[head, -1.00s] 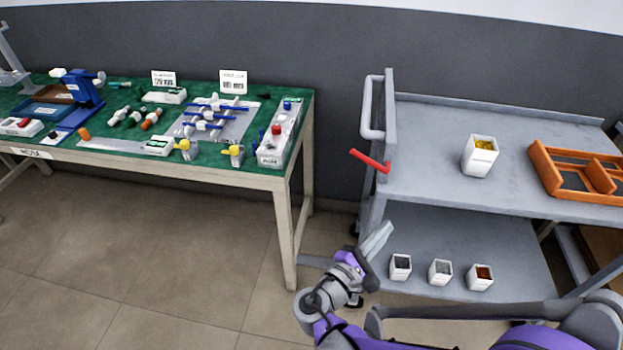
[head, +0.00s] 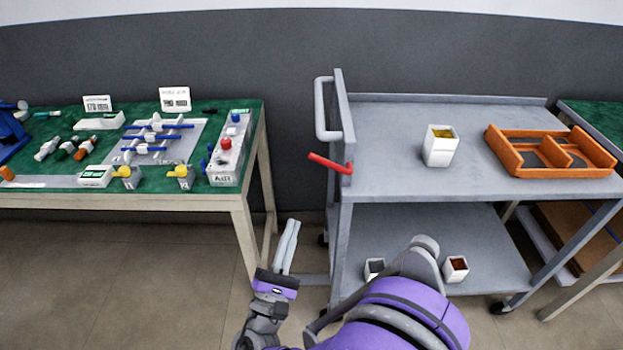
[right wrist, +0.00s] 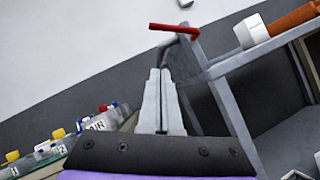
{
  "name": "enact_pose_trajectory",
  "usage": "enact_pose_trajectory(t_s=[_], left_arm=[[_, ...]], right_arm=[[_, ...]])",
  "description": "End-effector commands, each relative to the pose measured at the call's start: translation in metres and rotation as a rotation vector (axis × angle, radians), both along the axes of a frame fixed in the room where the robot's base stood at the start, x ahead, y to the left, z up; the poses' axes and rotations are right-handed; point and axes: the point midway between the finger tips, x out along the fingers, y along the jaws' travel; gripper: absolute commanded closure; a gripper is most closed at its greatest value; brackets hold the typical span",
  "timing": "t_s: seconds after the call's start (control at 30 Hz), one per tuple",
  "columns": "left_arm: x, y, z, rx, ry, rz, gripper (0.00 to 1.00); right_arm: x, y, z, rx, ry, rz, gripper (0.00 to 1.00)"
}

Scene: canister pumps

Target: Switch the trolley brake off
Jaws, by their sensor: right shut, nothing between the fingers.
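The grey trolley (head: 400,184) stands right of the green-topped table. Its red brake lever (head: 330,163) sticks out to the left from the post at the trolley's near left corner, tilted slightly up at its outer end. The lever (right wrist: 173,28) also shows in the right wrist view, above the fingertips and apart from them. My right gripper (head: 291,222) is shut and empty. It points up, below and a little left of the lever in the head view. Its fingers (right wrist: 161,72) show in the right wrist view. My left gripper is not in view.
The trolley's top shelf holds a white bin (head: 440,150) with yellow contents and an orange divided tray (head: 519,172). Small bins such as this one (head: 455,269) stand on the lower shelf, partly hidden by my arm. The green table (head: 200,190) carries pump parts. A gap separates table and trolley.

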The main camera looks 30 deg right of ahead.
Motion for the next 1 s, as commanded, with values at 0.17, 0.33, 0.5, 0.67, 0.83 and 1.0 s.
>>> enact_pose_trajectory(t_s=[0.17,0.33,0.5,0.67,0.83,1.0], left_arm=[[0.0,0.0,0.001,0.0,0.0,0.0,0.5],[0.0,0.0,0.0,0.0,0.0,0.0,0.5],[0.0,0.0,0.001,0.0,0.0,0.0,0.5],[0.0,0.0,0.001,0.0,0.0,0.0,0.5],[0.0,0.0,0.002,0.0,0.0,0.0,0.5],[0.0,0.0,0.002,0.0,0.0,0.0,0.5]], right_arm=[[0.019,-0.026,0.018,0.0,0.0,-0.006,1.0],[0.04,-0.051,0.035,0.0,0.0,-0.006,1.0],[0.046,-0.067,0.056,0.0,0.0,-0.002,1.0],[0.044,-0.075,0.07,0.001,-0.001,-0.001,1.0],[0.044,-0.078,0.075,0.001,-0.001,0.0,1.0],[0.044,-0.078,0.075,0.001,-0.001,0.0,1.0]])
